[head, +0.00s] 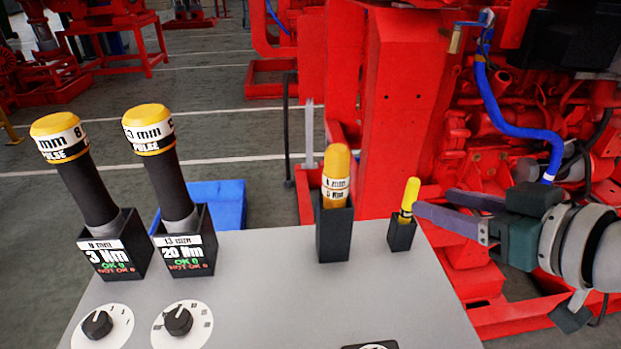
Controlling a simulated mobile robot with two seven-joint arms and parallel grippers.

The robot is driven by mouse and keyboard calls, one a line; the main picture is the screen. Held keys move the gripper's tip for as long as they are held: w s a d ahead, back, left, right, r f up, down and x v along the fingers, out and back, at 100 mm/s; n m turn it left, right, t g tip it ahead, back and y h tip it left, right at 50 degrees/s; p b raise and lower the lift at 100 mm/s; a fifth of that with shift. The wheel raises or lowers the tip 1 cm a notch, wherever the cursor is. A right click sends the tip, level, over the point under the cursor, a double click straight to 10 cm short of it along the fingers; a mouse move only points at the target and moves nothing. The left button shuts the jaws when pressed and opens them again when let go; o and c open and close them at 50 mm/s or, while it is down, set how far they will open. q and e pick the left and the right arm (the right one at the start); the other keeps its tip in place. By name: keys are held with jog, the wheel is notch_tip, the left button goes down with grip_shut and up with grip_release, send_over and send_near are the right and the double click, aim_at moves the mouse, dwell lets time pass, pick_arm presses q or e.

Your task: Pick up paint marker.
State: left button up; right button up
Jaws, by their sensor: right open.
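The paint marker (410,194) looks to be the slim yellow stick standing upright, slightly tilted, in a small black holder (401,235) at the worktop's right rear edge. My right gripper (432,199) comes in from the right, its two fingers open and pointing left. The tip of its nearer finger is right beside the marker's lower part; I cannot tell if they touch. The farther finger's tip is a little to the right of the marker. Nothing is between the fingers that I can see. My left gripper is not in view.
On the grey worktop (290,285), a yellow-topped tool (336,175) stands in a black holder left of the marker. Two larger black-and-yellow tools (85,185) (172,180) stand in holders at left, behind dials. Red machinery (395,110) rises close behind the marker and gripper.

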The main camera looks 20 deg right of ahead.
aim_at(414, 196)
jog(key=shift+w+d+f+t+b, duration=0.2)
jog(key=shift+w+f, duration=0.1)
jog(key=shift+f, duration=0.1)
jog(key=shift+w+d+f+t+b, duration=0.1)
jog(key=shift+w+f+b, duration=0.15)
jog(key=shift+f, duration=0.15)
jog(key=b+x, duration=0.1)
jog(key=x, duration=0.3)
jog(key=shift+w, duration=0.25)
pick_arm(q)
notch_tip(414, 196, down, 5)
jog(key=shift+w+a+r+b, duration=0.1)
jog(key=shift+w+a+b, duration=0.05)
jog(key=shift+b, duration=0.6)
pick_arm(e)
jog(key=x, duration=0.5)
jog(key=shift+w+d+r, duration=0.1)
jog(key=shift+d+r, duration=0.05)
jog(key=shift+d, duration=0.1)
jog(key=c, duration=0.8)
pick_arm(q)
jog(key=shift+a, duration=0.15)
pick_arm(e)
grip_shut()
